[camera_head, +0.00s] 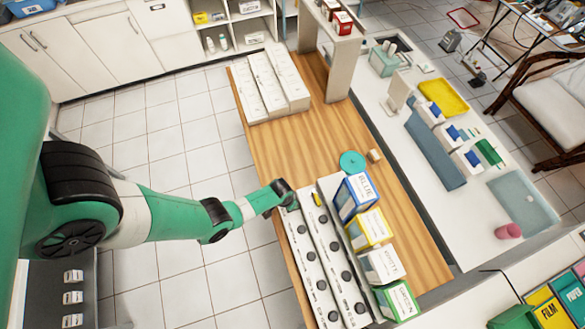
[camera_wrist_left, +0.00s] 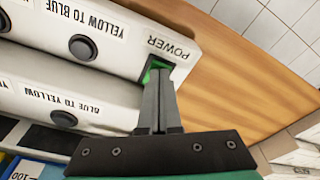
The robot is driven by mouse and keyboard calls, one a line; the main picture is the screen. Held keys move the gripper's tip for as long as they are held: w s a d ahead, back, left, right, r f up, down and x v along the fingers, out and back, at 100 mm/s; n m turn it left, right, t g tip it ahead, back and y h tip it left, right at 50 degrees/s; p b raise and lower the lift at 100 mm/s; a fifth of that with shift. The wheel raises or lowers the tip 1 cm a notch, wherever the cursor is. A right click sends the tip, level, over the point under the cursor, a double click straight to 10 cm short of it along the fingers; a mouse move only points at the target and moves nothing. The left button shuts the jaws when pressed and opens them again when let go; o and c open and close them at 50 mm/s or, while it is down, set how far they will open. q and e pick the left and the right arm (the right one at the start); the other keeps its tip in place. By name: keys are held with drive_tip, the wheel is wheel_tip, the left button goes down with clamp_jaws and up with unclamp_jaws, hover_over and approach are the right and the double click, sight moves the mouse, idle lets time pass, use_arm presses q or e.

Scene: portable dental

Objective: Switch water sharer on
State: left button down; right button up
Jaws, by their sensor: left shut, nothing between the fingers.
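The water sharer is a white unit of long strips with round dark knobs (camera_head: 312,262) on the wooden counter. In the left wrist view, its near strip (camera_wrist_left: 115,65) bears the labels "YELLOW TO BLUE" and "POWER". A green power switch (camera_wrist_left: 149,75) sits in a dark recess beside the "POWER" label, partly hidden by my fingers. My left gripper (camera_wrist_left: 157,80) is shut and empty, with its tips at this recess. Whether they touch the switch cannot be told. In the head view my left gripper (camera_head: 289,202) is at the far end of the left strip. My right gripper is not in view.
Boxes marked blue (camera_head: 355,197), yellow (camera_head: 370,228), white (camera_head: 382,265) and green (camera_head: 397,300) stand along the unit's right side. A teal disc (camera_head: 352,162) lies beyond it. The wooden counter (camera_head: 290,150) is clear between the unit and the white files (camera_head: 268,85).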

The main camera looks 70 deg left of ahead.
use_arm(q)
drive_tip(key=shift+f, duration=0.15)
wheel_tip(320, 180, up, 7)
drive_tip(key=p, duration=0.7)
idle(0.4)
